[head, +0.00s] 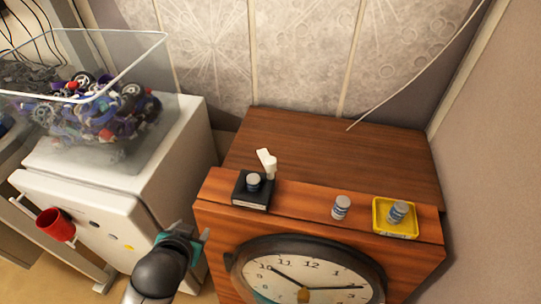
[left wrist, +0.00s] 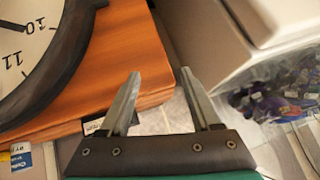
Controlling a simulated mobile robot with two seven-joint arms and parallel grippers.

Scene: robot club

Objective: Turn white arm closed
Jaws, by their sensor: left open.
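The white arm (head: 267,163) is a small, short white piece that sticks up at the back right of a black box (head: 240,192) on the wooden cabinet (head: 310,150). A small grey can (head: 254,181) stands on the black box. How the white arm joins the box is too small to tell. My left gripper (head: 204,238) is left of the cabinet and in front of the black box, apart from the white arm. In the left wrist view the left gripper (left wrist: 160,78) has its fingers spread with nothing between them. My right gripper is in neither view.
A round clock (head: 310,275) is on the cabinet front. A can (head: 341,207) and a yellow tray (head: 381,222) holding another can stand to the right. Left are a white fridge (head: 90,205), a red cup (head: 55,224) and a clear bin (head: 150,60) of parts.

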